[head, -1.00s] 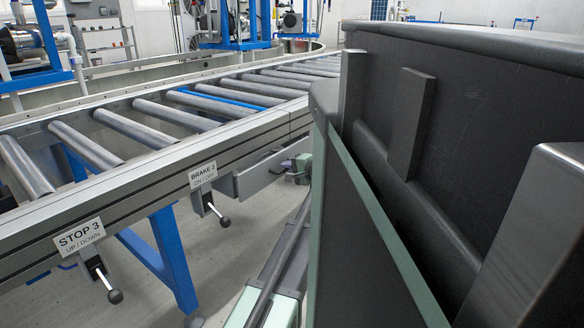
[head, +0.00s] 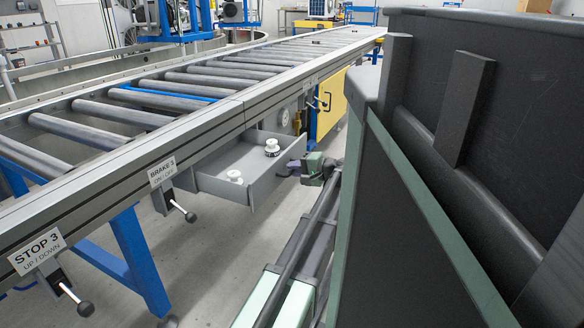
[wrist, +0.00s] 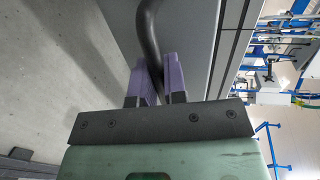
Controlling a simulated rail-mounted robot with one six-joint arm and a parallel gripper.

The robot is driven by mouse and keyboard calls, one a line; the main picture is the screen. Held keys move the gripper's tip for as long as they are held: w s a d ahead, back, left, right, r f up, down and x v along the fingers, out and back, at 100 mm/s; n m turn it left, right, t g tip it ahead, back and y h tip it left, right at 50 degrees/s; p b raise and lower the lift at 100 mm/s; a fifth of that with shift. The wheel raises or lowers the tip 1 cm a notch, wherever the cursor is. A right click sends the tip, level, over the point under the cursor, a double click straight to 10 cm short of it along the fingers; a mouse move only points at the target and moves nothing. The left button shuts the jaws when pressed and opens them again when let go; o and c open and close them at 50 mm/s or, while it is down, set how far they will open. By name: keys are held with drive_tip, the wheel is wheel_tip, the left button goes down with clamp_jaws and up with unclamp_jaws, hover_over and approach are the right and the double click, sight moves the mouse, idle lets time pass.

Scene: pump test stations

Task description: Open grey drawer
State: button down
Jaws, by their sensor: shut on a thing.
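The grey drawer (head: 238,190) hangs under the roller conveyor and is pulled out, its inside showing in the head view. Two white round parts (head: 272,147) lie in it, one near the front wall and one farther back. My gripper (head: 290,170) is at the drawer's front face in the head view. In the wrist view, the purple fingers of my gripper (wrist: 158,84) are shut around the dark curved handle (wrist: 149,35). The grey drawer front (wrist: 190,30) lies just beyond the handle there.
The roller conveyor (head: 150,115) runs above the drawer. Two black-knobbed levers, labelled STOP 3 (head: 38,250) and BRAKE 3 (head: 162,171), stick out left of the drawer. A blue leg (head: 138,262) stands below. A yellow cabinet (head: 330,105) is farther back. Bare floor lies below the drawer.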

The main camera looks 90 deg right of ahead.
drive_tip(key=shift+a, duration=0.1)
drive_tip(key=c, duration=1.2)
unclamp_jaws()
drive_tip(key=shift+s, duration=0.1)
